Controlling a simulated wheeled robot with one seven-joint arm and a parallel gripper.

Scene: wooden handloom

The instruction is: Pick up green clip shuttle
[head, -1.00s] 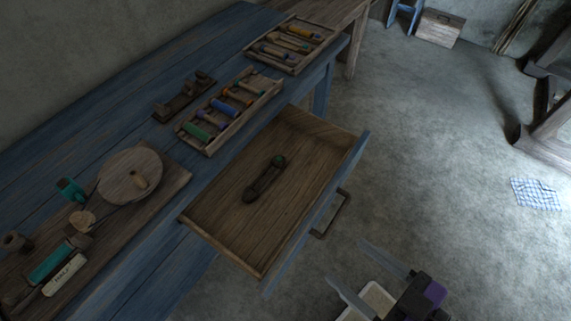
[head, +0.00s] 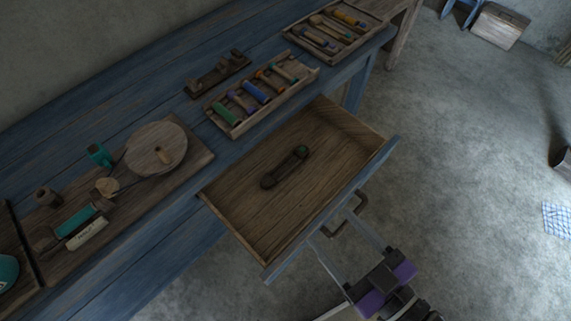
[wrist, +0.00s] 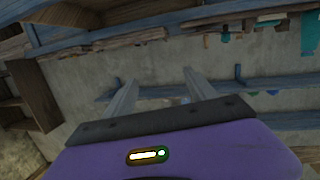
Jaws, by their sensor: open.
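The green clip shuttle (head: 285,168) is a dark wooden piece with a green end. It lies alone on the floor of the open drawer (head: 254,214) in the head view. My gripper (head: 348,262) is open and empty, outside the drawer, by its front panel and low near the handle. The shuttle does not show in the wrist view, where my gripper's two fingers (wrist: 158,90) stand apart with nothing between them.
The blue table (head: 152,232) carries a winder board with a round wooden disc (head: 156,146). Two wooden trays of coloured bobbins, a nearer tray (head: 235,131) and a farther tray (head: 353,49), stand beyond. The drawer's front panel (head: 335,205) stands between my gripper and the shuttle.

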